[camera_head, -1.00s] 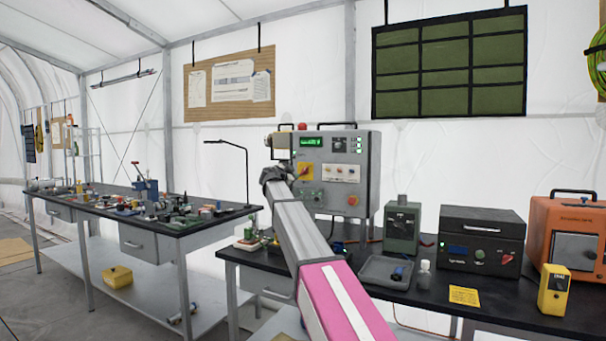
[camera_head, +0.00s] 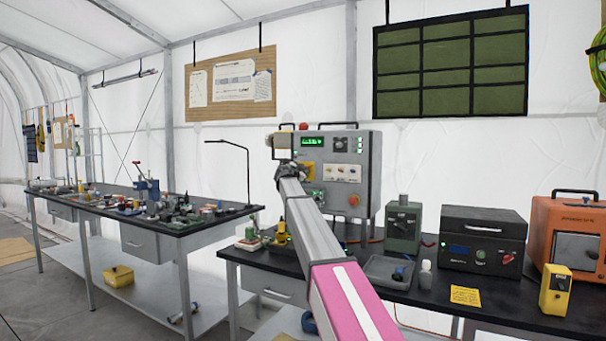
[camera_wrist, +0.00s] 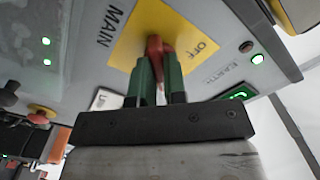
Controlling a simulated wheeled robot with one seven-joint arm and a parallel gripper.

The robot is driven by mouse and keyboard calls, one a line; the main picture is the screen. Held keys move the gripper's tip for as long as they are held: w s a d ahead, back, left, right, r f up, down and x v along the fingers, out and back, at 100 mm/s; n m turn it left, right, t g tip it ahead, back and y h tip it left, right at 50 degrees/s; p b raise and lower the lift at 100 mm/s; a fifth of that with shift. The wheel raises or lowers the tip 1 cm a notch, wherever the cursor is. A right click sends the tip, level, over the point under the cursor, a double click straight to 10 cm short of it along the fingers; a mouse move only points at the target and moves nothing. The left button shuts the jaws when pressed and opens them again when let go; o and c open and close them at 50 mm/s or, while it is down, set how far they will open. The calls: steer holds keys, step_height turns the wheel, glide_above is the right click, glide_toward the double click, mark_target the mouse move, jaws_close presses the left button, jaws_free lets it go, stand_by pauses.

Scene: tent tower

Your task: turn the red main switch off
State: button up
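The red main switch (camera_wrist: 155,46) is on a yellow plate (camera_wrist: 180,28) marked OFF, with MAIN printed beside it, in the wrist view. My gripper (camera_wrist: 159,66) has its two green fingers on either side of the red handle, close against it, and appears shut on it. The fingers hide the lower part of the handle. In the head view, the grey control panel (camera_head: 368,185) stands on the bench, and my gripper (camera_head: 288,168) is at its left part. The switch is hidden there, and part of the yellow plate (camera_head: 312,168) shows.
The panel also carries green lights (camera_wrist: 257,58), a red button (camera_head: 353,200) and a green display (camera_head: 312,141). A green box (camera_head: 403,228), a grey tray (camera_head: 388,270) and a black unit (camera_head: 480,240) stand to the right on the bench.

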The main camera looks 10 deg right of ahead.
jaws_close()
steer(key=shift+n, duration=9)
steer(key=o, duration=0.7)
jaws_free()
steer(key=shift+s+a, duration=0.1)
steer(key=shift+s, duration=0.05)
